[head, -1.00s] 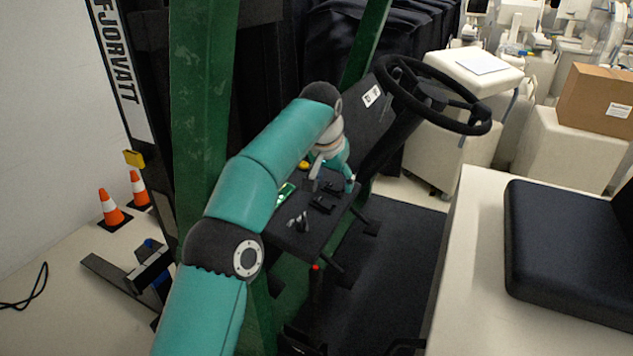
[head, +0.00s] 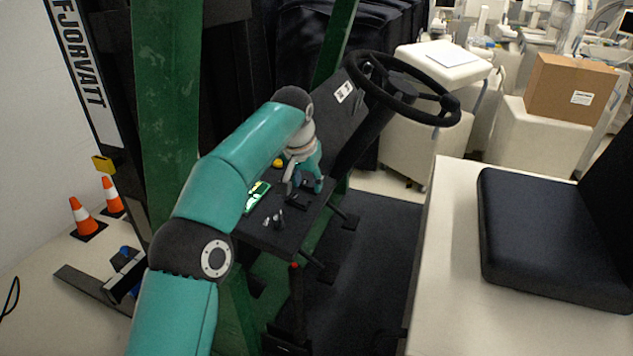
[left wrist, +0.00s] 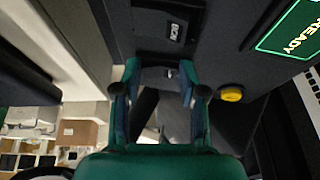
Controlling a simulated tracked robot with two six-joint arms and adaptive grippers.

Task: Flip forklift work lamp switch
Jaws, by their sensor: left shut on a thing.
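The forklift's dark control console (head: 262,238) stands under the steering wheel. It carries a green display (head: 257,196), a yellow button (head: 278,163) and several small black levers (head: 297,201). My left gripper (head: 304,184) reaches down to the console's far part, beside the yellow button. In the left wrist view its two fingers (left wrist: 160,78) stand apart around a small dark switch piece (left wrist: 158,72) and are shut on it. The fingers partly hide this piece, and I cannot tell its position. A separate labelled black switch (left wrist: 175,32) sits just above. My right gripper is not in view.
The steering wheel (head: 402,88) is right of and above the gripper. A green mast post (head: 168,110) rises at the left. The seat (head: 545,235) is at the right. Orange cones (head: 82,215) stand on the floor at the left. A cardboard box (head: 568,88) is behind.

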